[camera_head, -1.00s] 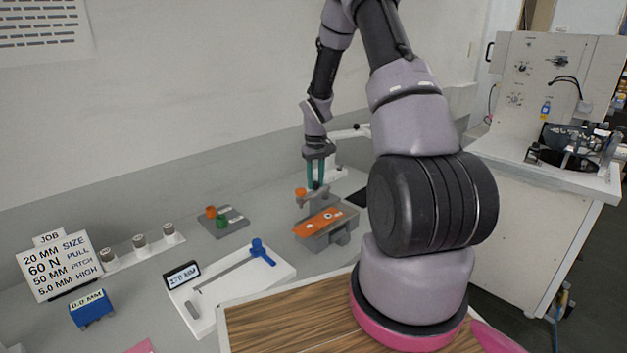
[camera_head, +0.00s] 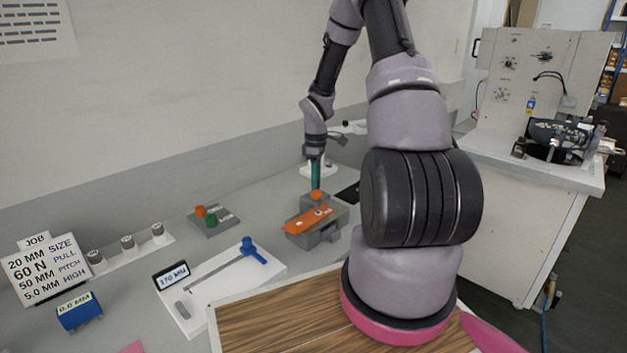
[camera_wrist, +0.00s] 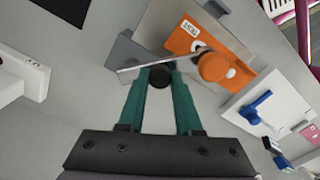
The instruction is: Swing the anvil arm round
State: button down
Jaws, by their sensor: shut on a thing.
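The orange plate (camera_head: 311,220), with white marks, sits on a grey block fixture (camera_head: 330,226) on the bench. A thin metal arm (camera_wrist: 129,74) crosses the fixture in the wrist view. It carries a round orange cap (camera_wrist: 213,66) and a black knob (camera_wrist: 160,77). The cap also shows in the head view (camera_head: 317,195), over the rear of the plate. My gripper (camera_wrist: 161,80) has its green fingers closed on the black knob, beside the cap. In the head view my gripper (camera_head: 316,184) points down just behind the cap, which hides its fingertips.
A white tray (camera_head: 255,283) with a blue-handled tool lies front-left of the fixture. A grey block (camera_head: 224,224) with orange and green knobs stands left. A job card (camera_head: 45,268) stands far left.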

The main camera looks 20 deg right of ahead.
jog(key=shift+d+n, duration=0.2)
jog(key=shift+n, duration=0.2)
jog(key=c, duration=0.6)
grip_release()
jog(key=shift+r, duration=0.1)
notch_tip(320, 180, up, 11)
dwell(0.3)
